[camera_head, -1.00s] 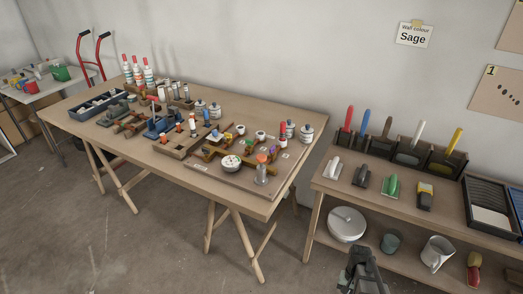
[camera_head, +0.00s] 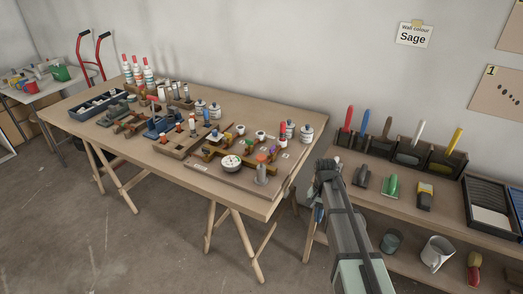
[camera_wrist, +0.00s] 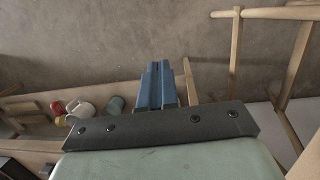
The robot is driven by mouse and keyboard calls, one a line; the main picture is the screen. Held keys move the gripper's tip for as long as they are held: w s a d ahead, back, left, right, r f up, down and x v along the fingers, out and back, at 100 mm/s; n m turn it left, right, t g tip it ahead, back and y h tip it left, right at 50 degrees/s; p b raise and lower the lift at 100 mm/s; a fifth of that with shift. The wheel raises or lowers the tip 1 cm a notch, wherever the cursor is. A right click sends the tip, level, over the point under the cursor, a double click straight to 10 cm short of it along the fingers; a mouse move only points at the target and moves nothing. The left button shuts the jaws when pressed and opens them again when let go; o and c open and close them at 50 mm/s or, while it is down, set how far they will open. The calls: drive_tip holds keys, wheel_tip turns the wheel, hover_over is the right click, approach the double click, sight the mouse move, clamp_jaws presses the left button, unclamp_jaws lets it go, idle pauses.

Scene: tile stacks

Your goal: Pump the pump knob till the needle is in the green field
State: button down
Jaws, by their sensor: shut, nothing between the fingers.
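The round white gauge (camera_head: 231,162) sits on a board at the front right of the long table. Its needle and green field are too small to read. An orange knob (camera_head: 262,157) shows just right of the gauge, atop a grey cylinder (camera_head: 262,174); it looks like the pump knob. My gripper (camera_head: 318,214) is right of the table's right end, below the tabletop and apart from the knob, partly hidden by my arm. In the wrist view its blue fingers (camera_wrist: 156,68) are together and empty. Neither gauge nor knob shows there.
The long table (camera_head: 185,168) carries crowded fixtures, bottles and jars. Brass pipes and small coloured valves stand close behind the gauge. A shelf bench (camera_head: 405,208) with trowels and brushes stands to the right. Trestle legs (camera_wrist: 235,50) cross the wrist view. Open floor lies in front.

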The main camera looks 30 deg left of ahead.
drive_tip(key=w+a+r+t, duration=0.1)
drive_tip(key=a+r, duration=0.5)
drive_tip(key=r, duration=0.3)
drive_tip(key=w+a+r, duration=0.1)
drive_tip(key=a+r, duration=0.6)
drive_tip(key=r, duration=0.2)
wheel_tip(320, 180, up, 19)
drive_tip(key=t+y, duration=0.1)
hover_over(261, 157)
drive_tip(key=shift+s+d, duration=0.3)
drive_tip(key=shift+d, duration=0.1)
drive_tip(key=f, duration=1.4)
drive_tip(key=shift+w+a, duration=0.3)
